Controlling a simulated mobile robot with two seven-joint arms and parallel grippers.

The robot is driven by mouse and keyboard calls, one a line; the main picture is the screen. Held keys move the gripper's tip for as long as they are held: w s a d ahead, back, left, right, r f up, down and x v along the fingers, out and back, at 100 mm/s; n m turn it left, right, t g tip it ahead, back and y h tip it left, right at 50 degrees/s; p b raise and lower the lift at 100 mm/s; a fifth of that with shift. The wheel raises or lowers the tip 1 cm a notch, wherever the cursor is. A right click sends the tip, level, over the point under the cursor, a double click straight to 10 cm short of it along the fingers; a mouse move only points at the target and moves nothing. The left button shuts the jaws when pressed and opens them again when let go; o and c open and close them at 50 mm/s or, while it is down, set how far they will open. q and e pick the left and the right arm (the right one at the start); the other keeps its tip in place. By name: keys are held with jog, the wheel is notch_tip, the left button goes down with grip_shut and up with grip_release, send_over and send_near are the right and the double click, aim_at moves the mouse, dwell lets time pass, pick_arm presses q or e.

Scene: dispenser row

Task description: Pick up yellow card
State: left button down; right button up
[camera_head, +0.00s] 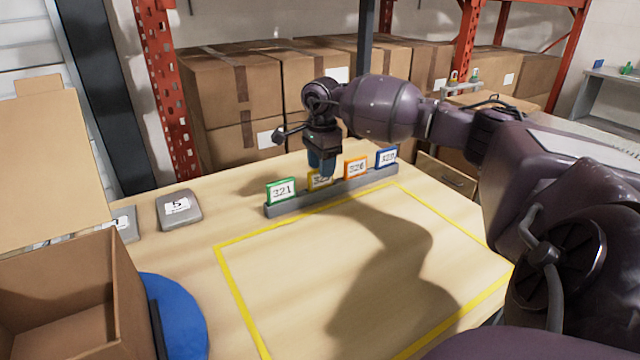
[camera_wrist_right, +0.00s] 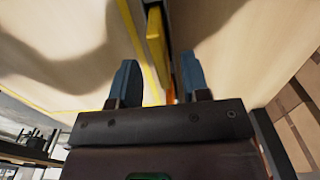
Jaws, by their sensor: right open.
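The yellow card (camera_head: 318,184) stands upright in a grey slotted rack (camera_head: 345,189) on the table, between the green-framed card 321 (camera_head: 281,191) and the orange-framed card (camera_head: 356,168). My right gripper (camera_head: 322,168) points down right at the yellow card and hides its upper part and most of its number. In the right wrist view, the yellow card (camera_wrist_right: 155,38) shows edge-on beyond the tips of the open blue fingers (camera_wrist_right: 161,72), in line with the gap between them. Nothing is held. My left gripper is not in view.
A blue-framed card (camera_head: 386,157) stands at the rack's right end. A yellow taped outline (camera_head: 238,290) marks clear table in front. At left are an open cardboard box (camera_head: 120,290), a blue disc (camera_head: 185,315) and a grey plate marked 5 (camera_head: 180,220). Boxes (camera_head: 230,88) stand behind.

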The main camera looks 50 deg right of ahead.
aim_at(321, 183)
notch_tip(321, 183, down, 4)
jog(key=shift+w+r, duration=0.1)
jog(key=shift+r, duration=0.15)
grip_shut()
jog(key=shift+r, duration=0.15)
